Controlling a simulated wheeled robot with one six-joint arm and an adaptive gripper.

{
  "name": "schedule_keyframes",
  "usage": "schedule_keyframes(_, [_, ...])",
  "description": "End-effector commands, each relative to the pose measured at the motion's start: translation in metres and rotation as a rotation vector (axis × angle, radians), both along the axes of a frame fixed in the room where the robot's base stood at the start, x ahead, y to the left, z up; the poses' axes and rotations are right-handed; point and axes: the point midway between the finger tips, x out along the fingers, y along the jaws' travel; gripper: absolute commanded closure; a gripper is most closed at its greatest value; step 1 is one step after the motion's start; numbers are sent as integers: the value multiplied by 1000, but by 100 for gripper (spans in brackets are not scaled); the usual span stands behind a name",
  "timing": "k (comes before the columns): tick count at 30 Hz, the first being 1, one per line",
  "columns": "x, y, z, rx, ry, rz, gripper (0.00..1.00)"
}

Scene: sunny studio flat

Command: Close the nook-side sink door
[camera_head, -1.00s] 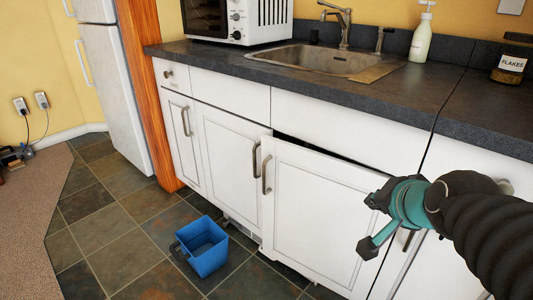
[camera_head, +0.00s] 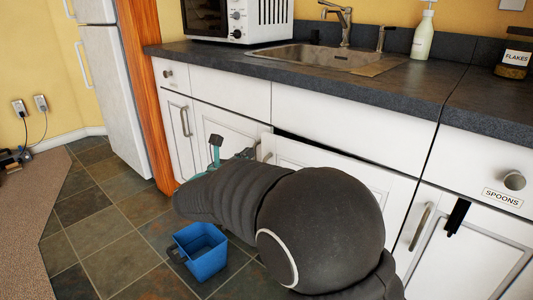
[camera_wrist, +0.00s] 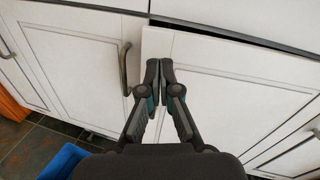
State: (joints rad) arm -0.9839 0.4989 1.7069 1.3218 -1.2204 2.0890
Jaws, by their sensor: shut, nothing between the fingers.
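The right-hand white sink door (camera_head: 300,152) stands slightly ajar, with a dark gap along its top edge; my arm covers much of it. In the wrist view this door (camera_wrist: 230,85) fills the right side, its free left edge standing out beside the neighbouring door. The left-hand sink door (camera_head: 228,126) looks shut, and its curved handle (camera_wrist: 125,68) shows in the wrist view. My gripper (camera_wrist: 160,66) is shut and empty, its fingertips in front of the ajar door near its free edge. I cannot tell whether they touch it. That door's handle is mostly hidden.
A blue bin (camera_head: 203,252) stands on the tiled floor below the doors; its edge shows in the wrist view (camera_wrist: 64,163). The counter (camera_head: 415,92) with the sink (camera_head: 325,58) runs above. A drawer labelled spoons (camera_head: 488,165) is at right. Floor to the left is open.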

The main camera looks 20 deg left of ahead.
Motion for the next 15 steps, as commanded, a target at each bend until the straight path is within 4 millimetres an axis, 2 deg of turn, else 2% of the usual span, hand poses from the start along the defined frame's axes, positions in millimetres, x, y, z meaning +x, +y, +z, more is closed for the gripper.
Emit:
schedule_keyframes(1, [-9, 9, -14, 42, -11, -31, 100])
schedule_keyframes(2, [-13, 12, -20, 65, -18, -49, 100])
schedule_keyframes(7, [-27, 19, -34, 142, -48, -110, 100])
schedule_keyframes(11, [-21, 16, -35, 154, -52, -122, 100])
schedule_keyframes(15, [-2, 9, -34, 152, -52, -123, 100])
